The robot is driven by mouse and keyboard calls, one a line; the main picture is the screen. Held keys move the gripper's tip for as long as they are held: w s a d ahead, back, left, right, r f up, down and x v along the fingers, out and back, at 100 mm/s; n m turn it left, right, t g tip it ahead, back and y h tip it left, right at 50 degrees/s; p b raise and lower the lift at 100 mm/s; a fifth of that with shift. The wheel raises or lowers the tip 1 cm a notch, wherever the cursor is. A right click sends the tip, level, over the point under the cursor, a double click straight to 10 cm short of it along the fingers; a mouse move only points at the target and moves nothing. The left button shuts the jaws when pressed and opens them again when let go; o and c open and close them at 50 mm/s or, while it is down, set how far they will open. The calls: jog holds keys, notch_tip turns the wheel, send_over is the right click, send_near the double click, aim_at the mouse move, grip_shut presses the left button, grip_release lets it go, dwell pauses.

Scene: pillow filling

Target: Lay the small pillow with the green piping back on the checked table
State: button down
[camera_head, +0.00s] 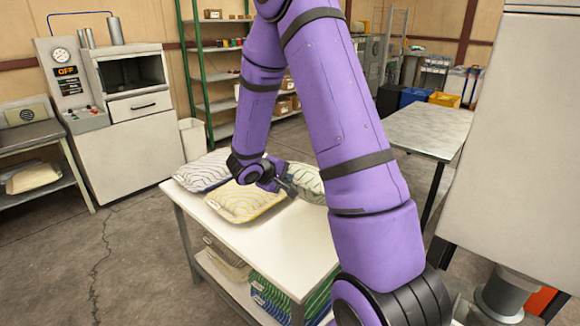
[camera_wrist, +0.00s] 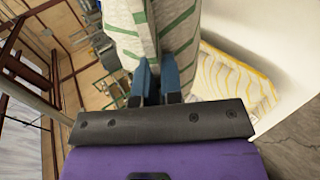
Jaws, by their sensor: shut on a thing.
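The pillow with green marks (camera_head: 309,182) is at the far right part of the white table, partly hidden behind my arm. In the wrist view the pillow (camera_wrist: 135,28) is white with green stripes and a green edge. My gripper (camera_head: 287,186) is shut on its edge; the blue fingers (camera_wrist: 157,75) pinch it in the wrist view. The pillow looks tilted up on edge there; I cannot tell whether it touches the table. A grey-topped table (camera_head: 432,130) stands to the right; no clear checks show on its top.
The white table (camera_head: 290,245) also bears a yellow-striped pillow (camera_head: 245,203) and a blue-edged pillow (camera_head: 205,170). Its lower shelf holds more pillows (camera_head: 270,295). A white cabinet (camera_head: 510,140) stands at the right, near my arm. A bin (camera_head: 193,138) stands behind.

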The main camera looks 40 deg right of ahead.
jog(key=a+f+h, duration=0.2)
jog(key=f, duration=0.6)
jog(key=a+f+h, duration=0.2)
jog(key=a+f, duration=0.1)
jog(key=f, duration=0.4)
jog(key=a+f+h, duration=0.2)
jog(key=f, duration=0.6)
jog(key=shift+s+a+f+t+h, duration=0.15)
jog(key=shift+s+f+t+h, duration=0.15)
jog(key=shift+h, duration=0.1)
jog(key=shift+c, duration=2.2)
grip_release()
jog(key=a, duration=0.9)
jog(key=shift+s, duration=0.4)
